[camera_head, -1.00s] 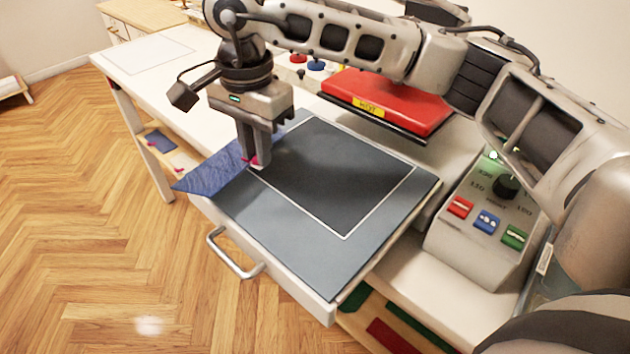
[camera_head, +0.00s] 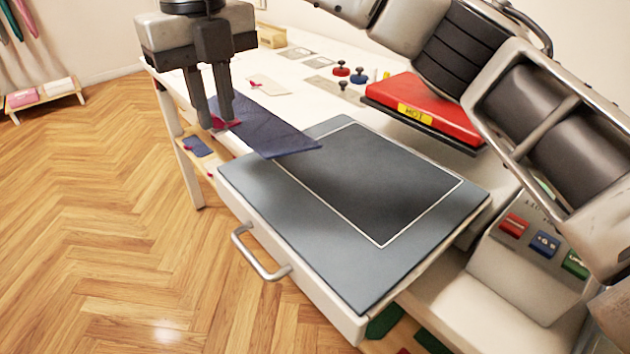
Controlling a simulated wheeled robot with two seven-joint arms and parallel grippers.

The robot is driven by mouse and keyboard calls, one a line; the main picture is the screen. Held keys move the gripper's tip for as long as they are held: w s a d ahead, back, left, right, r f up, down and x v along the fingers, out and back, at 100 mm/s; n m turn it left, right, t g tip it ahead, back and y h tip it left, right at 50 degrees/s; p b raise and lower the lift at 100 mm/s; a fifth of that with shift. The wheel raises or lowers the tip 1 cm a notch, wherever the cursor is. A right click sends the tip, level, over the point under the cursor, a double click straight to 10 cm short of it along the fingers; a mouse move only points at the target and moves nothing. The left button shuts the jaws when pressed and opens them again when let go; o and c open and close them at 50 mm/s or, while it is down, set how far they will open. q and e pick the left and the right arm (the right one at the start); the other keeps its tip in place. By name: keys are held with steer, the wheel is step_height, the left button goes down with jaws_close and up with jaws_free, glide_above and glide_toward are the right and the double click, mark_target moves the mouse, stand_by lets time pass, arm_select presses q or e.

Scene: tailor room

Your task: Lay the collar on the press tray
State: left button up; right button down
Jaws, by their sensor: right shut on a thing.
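The collar (camera_head: 262,128) is a flat dark blue piece with a small pink mark near my gripper. My right gripper (camera_head: 220,122) is shut on its left end, at the left edge of the white table. The collar reaches right from the fingers, and its right end overlaps the back left corner of the press tray in the picture. I cannot tell if it touches the tray. The press tray (camera_head: 300,225) is a grey-blue board with a white-outlined dark rectangle, on a pulled-out drawer with a metal handle. My left gripper is not in view.
A red press plate labelled HOT (camera_head: 428,108) stands behind the tray. A control box (camera_head: 535,245) with red, blue and green buttons is at the right. Small red, blue and black knobs (camera_head: 341,72) stand on the white table (camera_head: 300,95). The tray's middle is clear.

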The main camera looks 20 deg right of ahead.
mark_target(256, 131)
steer(key=d, duration=0.1)
steer(key=s+d+f, duration=0.1)
steer(key=d, duration=0.1)
steer(key=s+d+f, duration=0.1)
steer(key=shift+d, duration=0.15)
steer(key=d+f, duration=0.1)
steer(key=s+d+f, duration=0.1)
steer(key=f, duration=0.1)
steer(key=s+d+f, duration=0.1)
steer(key=d+f, duration=0.1)
steer(key=shift+p, duration=0.35)
steer(key=shift+s+d+f, duration=0.2)
steer(key=shift+f, duration=0.15)
steer(key=f, duration=0.3)
steer(key=shift+s+d+f, duration=0.15)
steer(key=shift+d, duration=0.15)
steer(key=shift+f, duration=0.2)
steer(key=shift+f, duration=0.1)
steer(key=shift+f, duration=0.15)
steer(key=c, duration=1.4)
jaws_free()
steer(key=shift+o, duration=0.2)
